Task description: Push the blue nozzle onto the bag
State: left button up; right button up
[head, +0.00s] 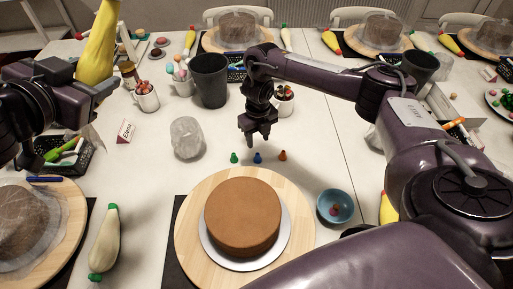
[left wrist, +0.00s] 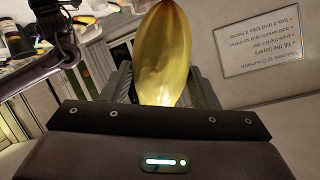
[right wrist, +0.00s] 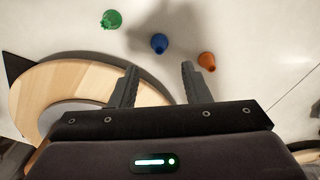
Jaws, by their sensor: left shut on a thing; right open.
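The blue nozzle (head: 257,158) stands on the white table behind the cake, between the green nozzle (head: 234,158) and the orange nozzle (head: 283,156). My right gripper (head: 258,137) is open, pointing down above the nozzles. In the right wrist view the blue nozzle (right wrist: 159,43) lies just beyond the gap between the open fingertips (right wrist: 158,68), which hold nothing. My left gripper (head: 92,92) is shut on a yellow piping bag (head: 97,48) and holds it raised at the upper left. The bag (left wrist: 165,50) fills the space between the left fingers; its tip is not visible.
A brown cake (head: 242,214) sits on a wooden turntable (head: 190,240) in front of the nozzles. A blue bowl (head: 335,206) is to its right. A clear lumpy object (head: 186,138), a dark cup (head: 210,80) and a white piping bag (head: 105,242) stand or lie around.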

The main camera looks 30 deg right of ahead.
aim_at(258, 154)
notch_tip(258, 154, down, 9)
jog(key=b, duration=0.5)
jog(key=shift+r+b, duration=0.15)
jog(key=shift+b, duration=0.2)
pick_arm(q)
notch_tip(258, 154, down, 7)
jog(key=shift+r, duration=0.2)
pick_arm(e)
jog(key=c, duration=0.8)
pick_arm(q)
jog(key=shift+r, duration=0.15)
pick_arm(e)
jog(key=shift+r, duration=0.15)
pick_arm(q)
notch_tip(258, 154, up, 12)
jog(key=p, duration=1.2)
jog(key=shift+r+p, duration=0.25)
jog(key=shift+p, duration=0.15)
pick_arm(e)
notch_tip(258, 154, up, 15)
pick_arm(q)
jog(key=shift+f, duration=0.1)
jog(key=shift+o, duration=0.4)
